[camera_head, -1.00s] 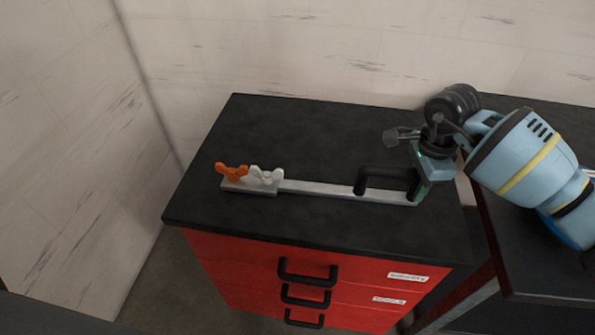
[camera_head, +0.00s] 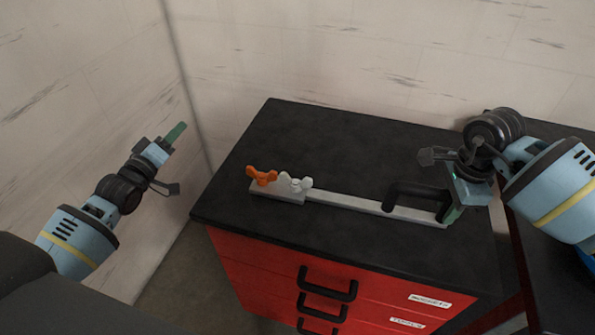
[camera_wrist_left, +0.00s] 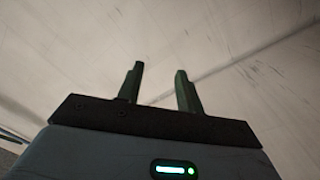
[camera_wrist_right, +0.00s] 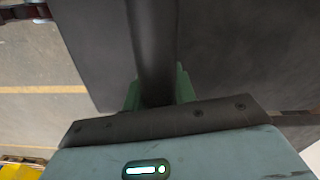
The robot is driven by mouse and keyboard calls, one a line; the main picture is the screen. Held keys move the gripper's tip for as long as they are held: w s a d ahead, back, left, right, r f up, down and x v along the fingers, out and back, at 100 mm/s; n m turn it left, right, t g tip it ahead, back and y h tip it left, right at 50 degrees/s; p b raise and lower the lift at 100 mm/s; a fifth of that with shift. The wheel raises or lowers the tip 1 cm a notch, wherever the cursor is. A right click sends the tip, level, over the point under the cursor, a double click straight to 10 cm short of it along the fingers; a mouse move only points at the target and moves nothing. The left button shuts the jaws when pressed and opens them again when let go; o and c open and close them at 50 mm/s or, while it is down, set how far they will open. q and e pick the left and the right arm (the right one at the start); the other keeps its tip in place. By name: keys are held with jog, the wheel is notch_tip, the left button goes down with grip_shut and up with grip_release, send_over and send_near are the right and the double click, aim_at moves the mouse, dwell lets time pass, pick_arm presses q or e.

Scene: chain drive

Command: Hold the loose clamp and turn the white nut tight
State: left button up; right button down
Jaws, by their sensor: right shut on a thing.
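The clamp lies on the black top of the red cabinet. It has a long grey bar (camera_head: 345,202), a black handle (camera_head: 415,190) at its right end, and an orange wing nut (camera_head: 261,176) and a white wing nut (camera_head: 295,183) side by side at its left end. My right gripper (camera_head: 452,214) is shut on the clamp's right end; the right wrist view shows its fingers around a dark bar of the handle (camera_wrist_right: 152,45). My left gripper (camera_head: 178,132) is in the air left of the cabinet, away from the nuts. Its two fingers stand apart and empty in the left wrist view (camera_wrist_left: 160,88).
The red cabinet (camera_head: 260,275) has drawers with black handles and white labels. Pale walls (camera_head: 360,60) stand behind and to the left. A second dark surface (camera_head: 550,285) is at the right. The cabinet top in front of and behind the bar is clear.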

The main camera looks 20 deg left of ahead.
pick_arm(q)
jog(key=w+d+n+g+h, duration=0.1)
jog(key=w+d+g, duration=0.1)
jog(key=d, duration=0.3)
jog(key=w+d+n+g+h, duration=0.1)
jog(key=w+d+n+g, duration=0.1)
jog(key=w+d, duration=0.2)
jog(key=w+d+f+n+g+h, duration=0.1)
jog(key=w+d+g, duration=0.1)
jog(key=d, duration=0.4)
jog(key=shift+w+n, duration=0.3)
jog(key=shift+w, duration=0.1)
jog(key=d+g, duration=0.1)
jog(key=d, duration=0.1)
jog(key=d+g, duration=0.1)
jog(key=d, duration=0.2)
jog(key=d+r+g+h, duration=0.1)
jog(key=d, duration=0.2)
jog(key=shift+s+d+g, duration=0.15)
jog(key=shift+d+g, duration=0.05)
jog(key=shift+g, duration=0.2)
jog(key=s+d+r+g+y, duration=0.1)
jog(key=s+d+r+g, duration=0.35)
jog(key=d, duration=0.25)
notch_tip(320, 180, up, 6)
jog(key=g+y, duration=0.4)
send_over(296, 180)
notch_tip(296, 180, down, 12)
jog(key=shift+f, duration=0.2)
